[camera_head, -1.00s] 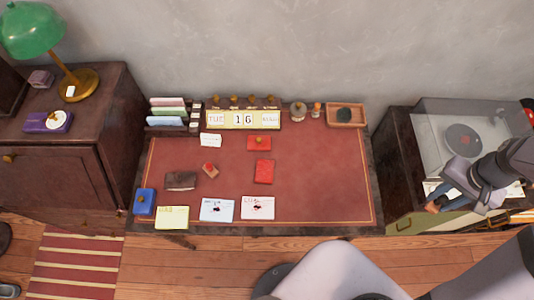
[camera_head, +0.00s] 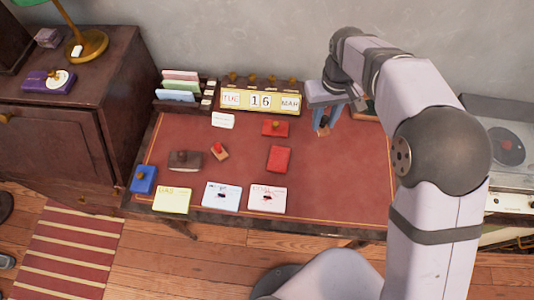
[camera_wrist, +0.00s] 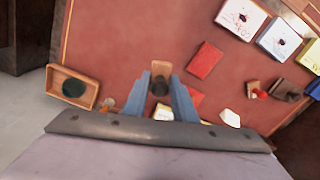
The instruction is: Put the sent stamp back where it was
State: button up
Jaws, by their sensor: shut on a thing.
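My gripper (camera_head: 322,128) is over the right part of the red desk top, right of the calendar. Its blue fingers are shut on a small wooden stamp (camera_wrist: 160,87), which shows between the fingertips in the wrist view. Its marking cannot be read. I cannot tell how high it is above the desk. Several small wooden knobs (camera_head: 254,78) stand in a row along the back of the calendar stand (camera_head: 260,100). Letters on the stand beneath them are too small to read. The stand is mostly hidden behind my gripper in the wrist view.
A wooden tray (camera_wrist: 57,88) with a dark round thing lies beside my gripper. The desk's right part is open.

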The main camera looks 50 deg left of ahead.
jog(key=s+a+f+n+b, duration=0.1)
jog(key=s+a+n+b, duration=0.15)
jog(key=s+a, duration=0.55)
jog(key=s+a+f+n+b, duration=0.1)
jog(key=s+a+f+n, duration=0.2)
jog(key=s, duration=0.8)
jog(key=shift+a+f+p, duration=0.15)
jog(key=shift+f+p, duration=0.15)
jog(key=shift+f, duration=1.15)
jog(key=shift+a+f+p, duration=0.2)
jog(key=shift+f+p, duration=0.05)
jog(key=shift+f, duration=1.25)
jog(key=shift+a+f+p, duration=0.15)
jog(key=shift+f+p, duration=0.15)
jog(key=shift+f, duration=1.15)
jog(key=shift+f, duration=0.15)
jog(key=o, duration=0.8)
jog(key=shift+o, duration=0.2)
notch_tip(320, 180, up, 12)
jog(key=b, duration=0.2)
